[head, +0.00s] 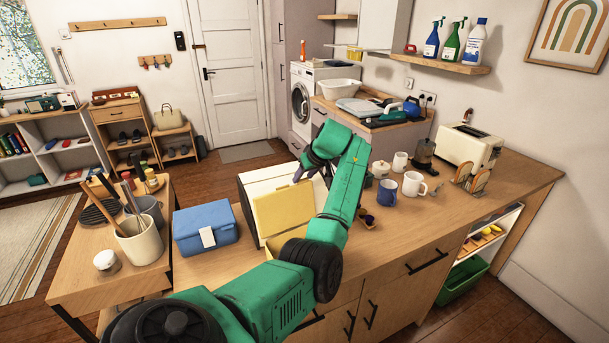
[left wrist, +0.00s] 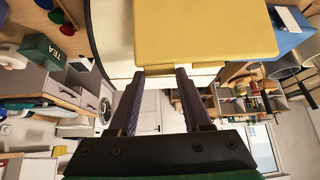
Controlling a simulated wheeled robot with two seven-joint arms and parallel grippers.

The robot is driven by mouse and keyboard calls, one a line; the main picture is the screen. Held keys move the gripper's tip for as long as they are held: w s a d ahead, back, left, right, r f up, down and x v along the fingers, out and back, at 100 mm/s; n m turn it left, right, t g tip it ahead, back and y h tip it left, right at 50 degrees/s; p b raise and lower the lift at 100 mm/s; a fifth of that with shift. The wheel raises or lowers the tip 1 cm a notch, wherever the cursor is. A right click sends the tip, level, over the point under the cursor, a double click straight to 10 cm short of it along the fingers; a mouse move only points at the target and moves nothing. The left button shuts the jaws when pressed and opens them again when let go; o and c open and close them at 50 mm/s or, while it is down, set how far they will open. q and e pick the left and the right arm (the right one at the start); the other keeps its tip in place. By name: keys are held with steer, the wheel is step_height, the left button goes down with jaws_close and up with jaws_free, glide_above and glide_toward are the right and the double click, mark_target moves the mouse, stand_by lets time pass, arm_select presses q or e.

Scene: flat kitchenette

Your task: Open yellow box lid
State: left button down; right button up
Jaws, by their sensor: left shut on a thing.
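The yellow box (head: 284,243) stands on the wooden counter, mostly hidden behind my left arm. Its yellow lid (head: 283,208) is raised and stands roughly upright. My left gripper (head: 303,172) is at the lid's upper right edge, partly hidden by its own wrist. In the left wrist view, the lid (left wrist: 203,32) fills the top middle, and its edge lies between the fingertips of my left gripper (left wrist: 163,71), which is shut on it. My right gripper is in neither view.
A cream-coloured appliance (head: 250,187) stands close behind the lid. A blue box (head: 205,229) is to the left, beside a utensil crock (head: 139,241). A blue mug (head: 387,193) and a white mug (head: 413,184) stand right of my arm. The counter's right front is clear.

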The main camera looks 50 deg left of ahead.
arm_select(q)
steer(key=c, duration=0.6)
jaws_free()
steer(key=shift+d+r+b, duration=0.3)
steer(key=b+v, duration=0.4)
steer(key=v, duration=0.9)
steer(key=shift+s+d+r, duration=0.2)
steer(key=shift+r, duration=0.1)
